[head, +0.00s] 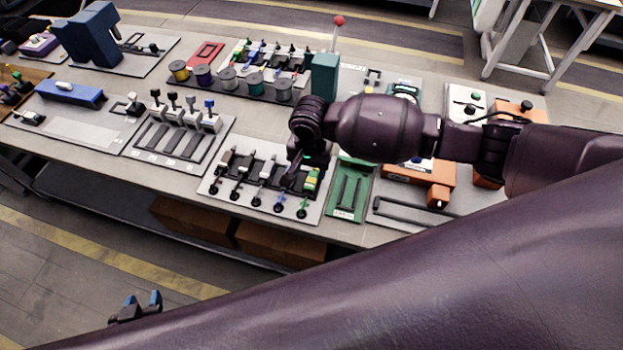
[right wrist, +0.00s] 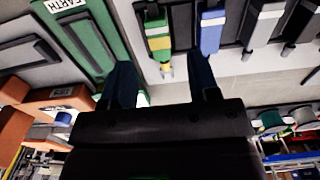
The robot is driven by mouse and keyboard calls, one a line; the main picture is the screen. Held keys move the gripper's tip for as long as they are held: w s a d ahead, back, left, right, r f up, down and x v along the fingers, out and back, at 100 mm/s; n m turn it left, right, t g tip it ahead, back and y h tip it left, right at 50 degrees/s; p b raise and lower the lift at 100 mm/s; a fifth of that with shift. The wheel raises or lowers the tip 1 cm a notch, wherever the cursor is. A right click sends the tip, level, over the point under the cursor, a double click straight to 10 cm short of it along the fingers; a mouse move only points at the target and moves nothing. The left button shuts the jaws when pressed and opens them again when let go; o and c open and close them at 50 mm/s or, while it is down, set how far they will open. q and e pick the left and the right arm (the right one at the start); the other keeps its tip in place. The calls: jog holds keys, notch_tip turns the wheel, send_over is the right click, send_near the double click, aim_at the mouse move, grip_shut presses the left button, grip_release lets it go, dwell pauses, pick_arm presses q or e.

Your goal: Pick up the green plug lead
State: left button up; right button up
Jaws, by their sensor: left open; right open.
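The green plug lead (head: 311,180), with a yellow band, lies at the right end of a row of leads on a pale board (head: 234,200). In the right wrist view the green plug lead (right wrist: 157,38) shows upper centre, beyond and between my fingertips. My right gripper (head: 292,181) is over the right part of this board, beside the green lead; in its wrist view its two dark fingers (right wrist: 162,78) are apart with nothing between them. My left gripper (head: 136,305) is open and empty, low at the left, away from the table.
A blue lead (right wrist: 211,28) lies right beside the green one, with white and black leads further along. A green panel (head: 349,192) marked EARTH stands next to the board. Spools (head: 228,79) and a teal block (head: 323,77) are behind. The table's front edge is close.

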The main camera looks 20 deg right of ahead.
aim_at(311, 181)
jog(key=shift+f, duration=0.5)
jog(key=shift+s+f, duration=0.1)
jog(key=shift+f, duration=2.3)
pick_arm(q)
jog(key=shift+w+r, duration=0.25)
jog(key=shift+w, duration=0.1)
pick_arm(e)
jog(key=c, duration=1)
jog(key=shift+o, duration=0.2)
